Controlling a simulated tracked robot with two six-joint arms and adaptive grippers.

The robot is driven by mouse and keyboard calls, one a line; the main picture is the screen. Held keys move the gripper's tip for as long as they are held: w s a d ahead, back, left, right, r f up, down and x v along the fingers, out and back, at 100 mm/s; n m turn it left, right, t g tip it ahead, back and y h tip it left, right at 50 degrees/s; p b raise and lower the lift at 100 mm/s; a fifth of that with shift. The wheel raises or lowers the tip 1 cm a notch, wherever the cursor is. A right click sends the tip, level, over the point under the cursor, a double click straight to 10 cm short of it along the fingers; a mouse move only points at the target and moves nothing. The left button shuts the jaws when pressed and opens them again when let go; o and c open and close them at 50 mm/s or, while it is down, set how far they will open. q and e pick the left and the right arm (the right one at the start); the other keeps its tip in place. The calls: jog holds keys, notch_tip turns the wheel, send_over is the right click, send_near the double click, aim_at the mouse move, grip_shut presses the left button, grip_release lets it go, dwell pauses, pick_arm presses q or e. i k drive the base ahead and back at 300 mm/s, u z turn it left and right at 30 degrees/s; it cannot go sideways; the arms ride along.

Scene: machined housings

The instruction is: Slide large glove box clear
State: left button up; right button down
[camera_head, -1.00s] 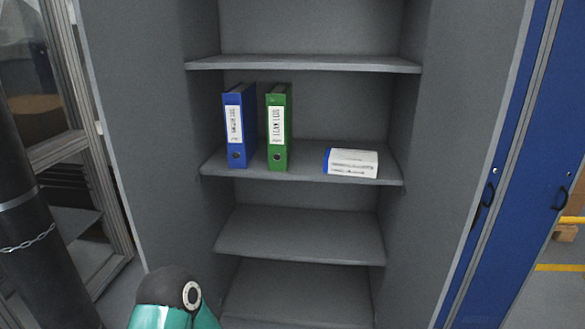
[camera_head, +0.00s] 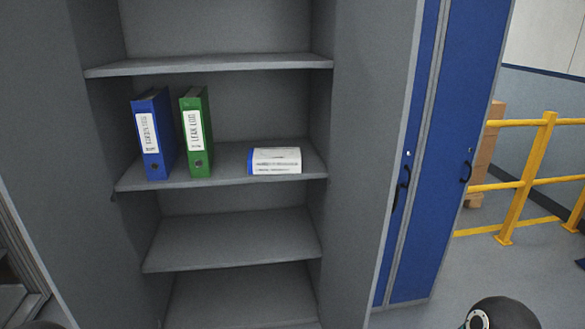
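A white box with a blue end (camera_head: 276,161) lies on the middle shelf, towards its right side. It looks like the glove box, but its print is too small to read. It rests near the shelf's front edge, apart from the binders. Neither gripper shows in the head view.
A blue binder (camera_head: 154,135) and a green binder (camera_head: 196,132) stand on the same shelf (camera_head: 228,174) to the left. The shelf above (camera_head: 210,65) and the shelf below (camera_head: 230,241) are empty. A blue locker (camera_head: 450,150) and a yellow railing (camera_head: 528,180) are to the right.

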aim_at(272, 160)
jog(key=k, duration=0.65)
jog(key=u, duration=0.3)
jog(key=i, duration=1.65)
jog(key=z, duration=0.25)
